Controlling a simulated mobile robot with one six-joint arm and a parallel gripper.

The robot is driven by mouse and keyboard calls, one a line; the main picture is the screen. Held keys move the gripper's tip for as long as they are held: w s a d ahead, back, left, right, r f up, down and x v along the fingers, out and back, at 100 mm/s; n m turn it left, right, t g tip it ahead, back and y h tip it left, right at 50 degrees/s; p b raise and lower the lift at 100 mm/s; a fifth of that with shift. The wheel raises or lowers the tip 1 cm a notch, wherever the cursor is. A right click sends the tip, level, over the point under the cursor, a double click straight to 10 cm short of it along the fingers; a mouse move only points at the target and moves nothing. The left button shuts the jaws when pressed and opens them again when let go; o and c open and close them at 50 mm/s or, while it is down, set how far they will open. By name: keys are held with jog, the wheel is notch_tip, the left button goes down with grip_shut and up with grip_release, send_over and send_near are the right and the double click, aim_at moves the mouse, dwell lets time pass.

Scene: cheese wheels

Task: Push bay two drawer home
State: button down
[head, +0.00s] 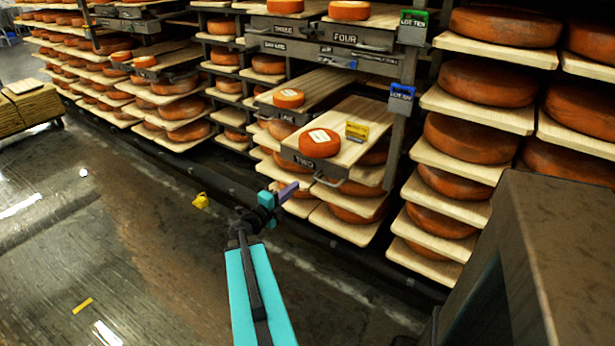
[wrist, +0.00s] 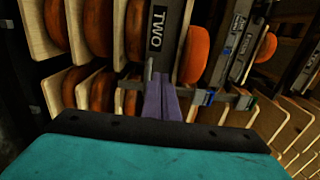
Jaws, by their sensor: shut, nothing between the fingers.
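The bay two drawer, with a wooden top (head: 352,112) and a dark front marked TWO (head: 303,162), stands pulled out from the rack in the head view. An orange cheese wheel (head: 320,143) with a white label lies on it, near the front. The TWO plate (wrist: 157,30) also shows in the wrist view, turned sideways. A metal handle (head: 328,181) is on the drawer's front. My gripper (head: 290,189) is shut and empty, its purple fingers just in front of and below the drawer front. The fingers (wrist: 162,88) point toward that front in the wrist view; I cannot tell whether they touch it.
A yellow tag (head: 357,132) stands by the drawer's right side. Another drawer with a cheese (head: 289,98) also sticks out behind it on the left. Drawer FOUR (head: 345,38) is above. Cheese-laden shelves (head: 450,185) stand to the right. A yellow piece (head: 201,201) lies on the open floor.

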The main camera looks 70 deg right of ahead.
aim_at(320, 165)
jog(key=shift+p+x, duration=0.45)
jog(key=shift+x, duration=6.45)
